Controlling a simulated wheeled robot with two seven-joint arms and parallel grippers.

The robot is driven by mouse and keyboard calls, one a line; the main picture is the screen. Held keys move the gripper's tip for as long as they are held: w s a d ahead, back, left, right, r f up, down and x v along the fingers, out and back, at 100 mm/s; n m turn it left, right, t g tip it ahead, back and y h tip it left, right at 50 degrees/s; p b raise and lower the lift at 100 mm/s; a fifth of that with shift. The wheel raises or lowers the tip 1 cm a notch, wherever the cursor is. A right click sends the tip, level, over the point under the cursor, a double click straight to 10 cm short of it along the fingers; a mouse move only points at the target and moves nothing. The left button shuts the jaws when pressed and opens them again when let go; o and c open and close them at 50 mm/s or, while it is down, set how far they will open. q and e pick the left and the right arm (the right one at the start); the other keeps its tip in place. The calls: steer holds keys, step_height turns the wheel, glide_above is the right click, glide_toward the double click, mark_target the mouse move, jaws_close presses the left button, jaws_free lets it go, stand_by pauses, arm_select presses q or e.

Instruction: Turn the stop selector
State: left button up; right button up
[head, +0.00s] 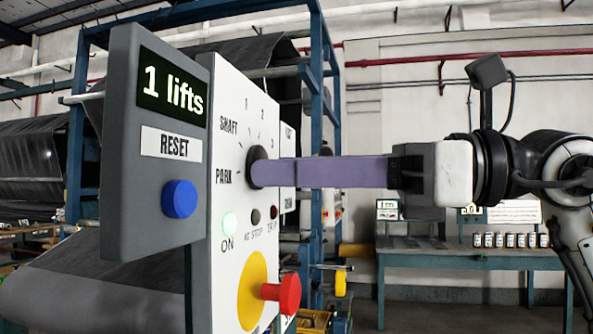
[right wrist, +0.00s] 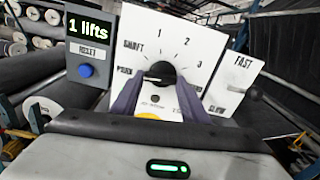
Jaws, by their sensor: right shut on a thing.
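The stop selector is a round black knob (head: 258,168) on a white upright panel (head: 232,110) marked SHAFT, PARK, 1, 2 and 3. In the right wrist view the knob (right wrist: 162,70) sits between my purple fingers. My right gripper (head: 272,172) reaches in from the right, level, and is shut on the knob. A pale line across the knob runs roughly level; which mark it points to is unclear. The AT STOP lamp (head: 255,216) looks dark. My left gripper is out of view.
A grey box (head: 125,150) left of the panel reads "1 lifts" and has a blue RESET button (head: 179,198). A red button on a yellow disc (head: 252,290) lies below the knob. A FAST/SLOW panel (right wrist: 232,80) stands to the right in the wrist view.

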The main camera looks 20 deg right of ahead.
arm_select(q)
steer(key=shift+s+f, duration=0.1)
arm_select(e)
steer(key=shift+n, duration=0.4)
steer(key=o, duration=1.1)
steer(key=shift+c, duration=0.2)
steer(key=shift+d, duration=0.1)
arm_select(q)
steer(key=b, duration=0.1)
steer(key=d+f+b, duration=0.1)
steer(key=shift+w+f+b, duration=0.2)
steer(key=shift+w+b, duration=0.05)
steer(key=shift+b, duration=0.1)
arm_select(e)
steer(key=v, duration=1)
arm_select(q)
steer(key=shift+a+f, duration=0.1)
arm_select(e)
steer(key=shift+s, duration=0.1)
